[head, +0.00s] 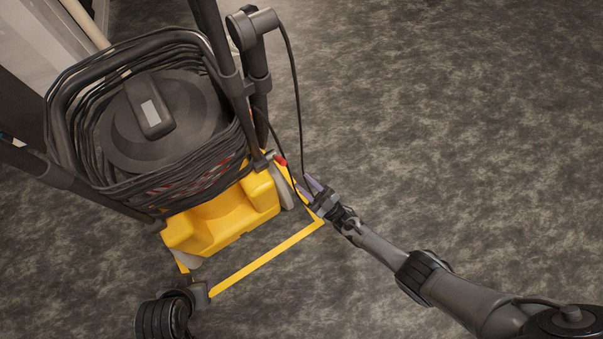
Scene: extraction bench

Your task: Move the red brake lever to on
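The red brake lever (281,161) shows as a small red tip at the right side of the yellow cart base, beside a dark upright tube. My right gripper (307,186) is just below and to the right of the lever, its purple-grey fingers pointing up and left toward it. The two fingers look spread apart with nothing between them. I cannot tell whether a finger touches the lever. Most of the lever's lower part is hidden.
The cart carries a dark hose reel (165,120) above a yellow tray (225,218). A thin black cable (297,95) hangs near my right gripper. The carpet (450,120) at right is clear.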

